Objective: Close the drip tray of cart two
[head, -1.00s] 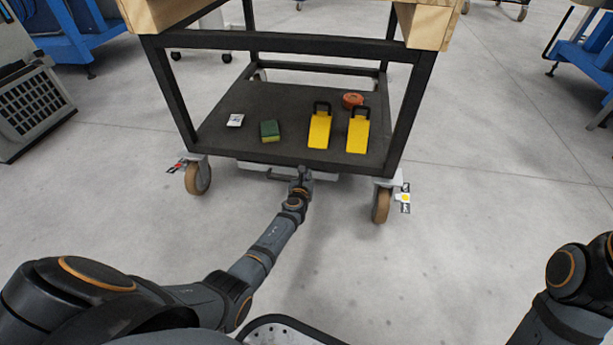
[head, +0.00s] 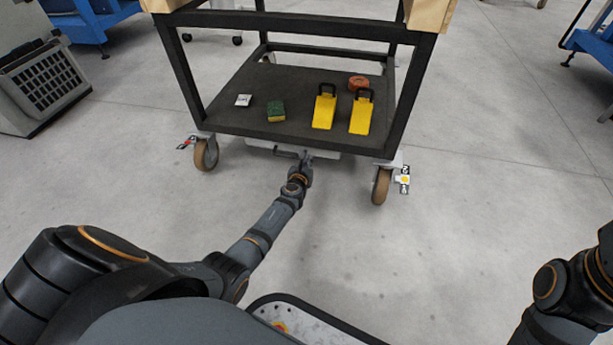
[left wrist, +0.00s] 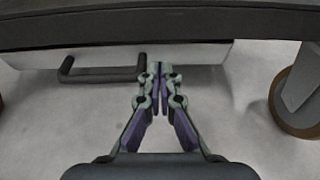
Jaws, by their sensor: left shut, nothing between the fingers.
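The cart (head: 286,137) has a dark lower shelf on casters. Its pale drip tray (head: 262,147) sits under the shelf's front edge, and in the left wrist view the tray front (left wrist: 205,53) shows below the dark frame. The tray's dark handle (left wrist: 105,70) stands out from its front, left of my fingers. My left gripper (head: 306,158) is shut and empty, and in the left wrist view its fingertips (left wrist: 160,68) are at the tray front, right of the handle. I cannot tell whether they touch it. The tray's rear is hidden under the shelf. My right gripper is out of view.
Casters (head: 381,186) stand at the cart's front corners, the left one (head: 206,154) with a red tag beside it. Two yellow wedges (head: 324,110), a sponge (head: 276,112) and an orange roll (head: 358,82) lie on the shelf.

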